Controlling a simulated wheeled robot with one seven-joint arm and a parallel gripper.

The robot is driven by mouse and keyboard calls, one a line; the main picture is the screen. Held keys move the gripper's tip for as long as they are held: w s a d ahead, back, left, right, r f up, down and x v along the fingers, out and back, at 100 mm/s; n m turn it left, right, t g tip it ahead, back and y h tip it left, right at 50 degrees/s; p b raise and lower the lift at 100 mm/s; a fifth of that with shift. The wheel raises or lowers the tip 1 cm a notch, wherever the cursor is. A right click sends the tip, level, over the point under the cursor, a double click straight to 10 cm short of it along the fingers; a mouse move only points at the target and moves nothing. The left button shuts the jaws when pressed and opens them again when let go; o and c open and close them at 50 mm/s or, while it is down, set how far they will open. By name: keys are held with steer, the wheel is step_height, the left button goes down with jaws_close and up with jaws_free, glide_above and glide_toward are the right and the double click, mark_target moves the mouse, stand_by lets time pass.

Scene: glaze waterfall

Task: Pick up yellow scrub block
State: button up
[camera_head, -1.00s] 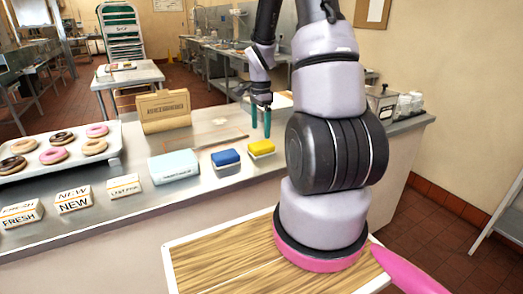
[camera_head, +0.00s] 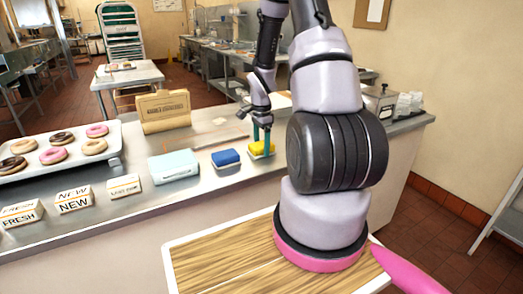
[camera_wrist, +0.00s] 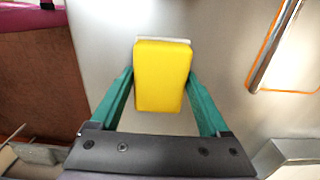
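The yellow scrub block (camera_head: 258,151) with a pale underside lies on the metal counter (camera_head: 216,182), right of a blue block. In the wrist view the yellow block (camera_wrist: 162,75) sits between the two green fingers of my gripper (camera_wrist: 162,82). The fingers are spread on either side of it, with their tips close to its side faces. Contact cannot be made out clearly. In the head view my gripper (camera_head: 261,140) is down at the block, its fingers partly in front of it.
The blue block (camera_head: 226,158) and a pale blue box (camera_head: 174,166) stand left of the yellow block. Small signs (camera_head: 74,200), a donut tray (camera_head: 117,153) and a tan bag (camera_head: 164,111) are farther left. A metal dispenser (camera_head: 381,101) stands to the right.

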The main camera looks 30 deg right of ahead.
mark_target(262, 144)
steer(key=c, duration=0.7)
step_height(262, 144, up, 10)
steer(key=shift+r, duration=0.1)
